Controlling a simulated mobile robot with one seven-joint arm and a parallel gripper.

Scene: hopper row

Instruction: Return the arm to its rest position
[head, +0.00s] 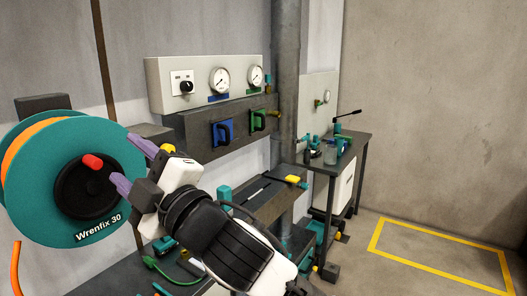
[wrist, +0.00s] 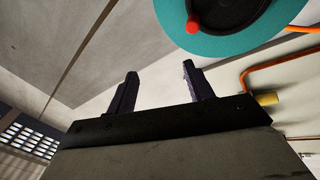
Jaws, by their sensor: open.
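My gripper (head: 133,168) is in front of the wall bench in the head view, with its two purple fingers spread apart and nothing between them. It is close to the teal hose reel (head: 30,175) with a red knob (head: 92,161); whether they touch cannot be told from this view. In the wrist view the open fingers of my gripper (wrist: 157,85) point up with bare grey wall between them. The teal reel (wrist: 245,40) shows there beyond the fingers to the upper right, apart from them. My white and black arm reaches in from the bottom of the head view.
A gauge panel (head: 205,83) and a dark block with blue (head: 222,132) and green (head: 258,121) handles are on the wall. A bench with tools (head: 265,195) runs below, partly behind my arm. A dark table (head: 350,143) stands further back. The yellow-marked floor area (head: 440,254) is clear.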

